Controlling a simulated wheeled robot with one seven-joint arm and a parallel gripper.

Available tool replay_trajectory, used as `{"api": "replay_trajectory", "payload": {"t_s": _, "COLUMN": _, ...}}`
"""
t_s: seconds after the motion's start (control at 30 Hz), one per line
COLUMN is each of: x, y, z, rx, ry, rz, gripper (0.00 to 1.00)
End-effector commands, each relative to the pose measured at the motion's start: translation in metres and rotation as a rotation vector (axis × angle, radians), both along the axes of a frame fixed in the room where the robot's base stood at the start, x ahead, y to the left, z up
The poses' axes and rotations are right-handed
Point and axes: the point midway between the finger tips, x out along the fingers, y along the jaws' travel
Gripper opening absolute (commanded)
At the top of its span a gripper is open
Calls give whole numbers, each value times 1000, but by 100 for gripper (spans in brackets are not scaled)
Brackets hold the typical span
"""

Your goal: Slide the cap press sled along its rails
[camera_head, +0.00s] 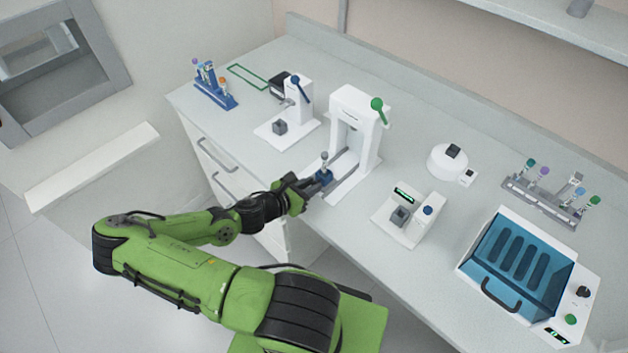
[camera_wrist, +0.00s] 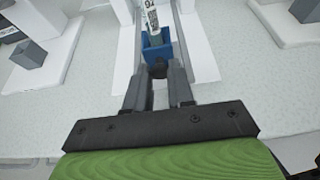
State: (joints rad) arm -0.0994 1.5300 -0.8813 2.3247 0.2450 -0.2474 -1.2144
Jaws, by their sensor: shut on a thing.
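The cap press (camera_head: 358,120) is a white frame with a green-knobbed lever on the bench. Its blue sled (camera_head: 322,175) sits at the front end of the grey rails (camera_head: 345,163), outside the press frame. A tube (camera_head: 325,160) with a grey top stands upright in the sled. My gripper (camera_head: 307,186) reaches in from the front. In the wrist view my gripper (camera_wrist: 159,80) is shut on the dark round knob (camera_wrist: 159,69) at the near side of the blue sled (camera_wrist: 157,47).
A white device with a blue lever (camera_head: 297,95) stands left of the press. A small device with a green display (camera_head: 405,212) stands to the right, near the front edge. Farther off are tube racks, a round white device (camera_head: 449,161) and a blue-lidded box (camera_head: 520,262).

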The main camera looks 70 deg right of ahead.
Motion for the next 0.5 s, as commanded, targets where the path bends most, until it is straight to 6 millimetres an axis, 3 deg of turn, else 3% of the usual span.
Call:
{"api": "replay_trajectory", "payload": {"t_s": 0.3, "x": 2, "y": 2, "z": -2, "rx": 7, "ry": -3, "rz": 3, "gripper": 0}}
{"api": "replay_trajectory", "payload": {"t_s": 0.33, "x": 2, "y": 2, "z": -2, "rx": 7, "ry": -3, "rz": 3, "gripper": 27}}
{"api": "replay_trajectory", "payload": {"t_s": 0.47, "x": 2, "y": 2, "z": -2, "rx": 5, "ry": -3, "rz": 3, "gripper": 47}}
{"api": "replay_trajectory", "payload": {"t_s": 0.5, "x": 1, "y": 2, "z": -2, "rx": 5, "ry": -3, "rz": 3, "gripper": 48}}
